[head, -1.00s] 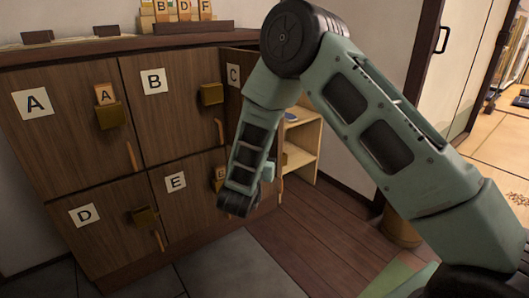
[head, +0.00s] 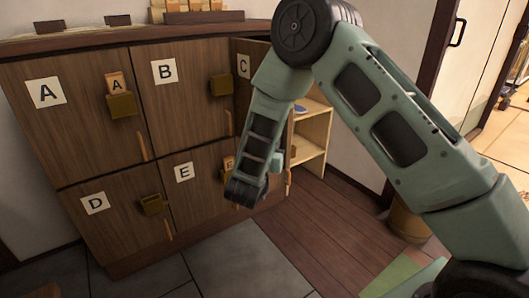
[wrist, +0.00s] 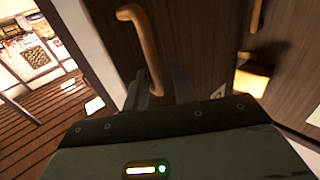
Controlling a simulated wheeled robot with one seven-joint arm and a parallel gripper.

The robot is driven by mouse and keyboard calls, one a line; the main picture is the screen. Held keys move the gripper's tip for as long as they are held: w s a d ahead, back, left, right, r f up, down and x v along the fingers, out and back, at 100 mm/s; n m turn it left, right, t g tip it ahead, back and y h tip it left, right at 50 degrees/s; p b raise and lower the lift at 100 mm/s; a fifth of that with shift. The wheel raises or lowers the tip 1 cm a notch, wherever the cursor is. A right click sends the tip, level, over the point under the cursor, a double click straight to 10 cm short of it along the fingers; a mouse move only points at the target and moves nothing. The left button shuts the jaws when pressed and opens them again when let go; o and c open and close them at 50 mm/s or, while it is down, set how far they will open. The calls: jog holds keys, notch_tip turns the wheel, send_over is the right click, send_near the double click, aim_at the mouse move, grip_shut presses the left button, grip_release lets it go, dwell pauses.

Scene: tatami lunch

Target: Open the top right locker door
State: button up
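The top right locker door, labelled C (head: 243,66), stands partly swung out from the cabinet in the head view. My arm hides most of its face. Its curved wooden handle (head: 289,176) shows low at the door's free edge, beside my gripper (head: 277,160), which is mostly hidden behind my arm. In the wrist view the handle (wrist: 145,45) rises from between the dark fingers of my gripper (wrist: 157,88), which look closed around its lower part. The brown door face lies behind it, with a yellow box (wrist: 252,76) to the right.
Doors A (head: 47,92), B (head: 164,70), D (head: 93,203) and E (head: 183,172) look shut. A light wooden shelf (head: 312,130) stands right of door C. A round brown bin (head: 408,222) stands farther right. The wooden floor (head: 315,225) before the shelf is clear.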

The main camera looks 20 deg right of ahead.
jog(key=p+v, duration=0.3)
jog(key=v, duration=1.4)
jog(key=shift+a, duration=0.15)
jog(key=w+a+n+g+y, duration=0.1)
jog(key=w+a+n+y, duration=0.2)
jog(key=a+y, duration=0.6)
jog(key=s+a+r+n+g+y, duration=0.3)
jog(key=s+a+n+g+y, duration=0.1)
jog(key=s+a+y, duration=0.2)
jog(key=s+r+n+g+y, duration=0.15)
jog(key=s+n+g, duration=0.35)
jog(key=s, duration=0.6)
jog(key=s+d+r+n+g+h, duration=0.3)
jog(key=s+d+n+h, duration=0.1)
jog(key=s+d, duration=0.65)
notch_tip(320, 180, up, 30)
jog(key=p, duration=3)
jog(key=shift+s+a+g, duration=0.25)
jog(key=shift+g, duration=0.05)
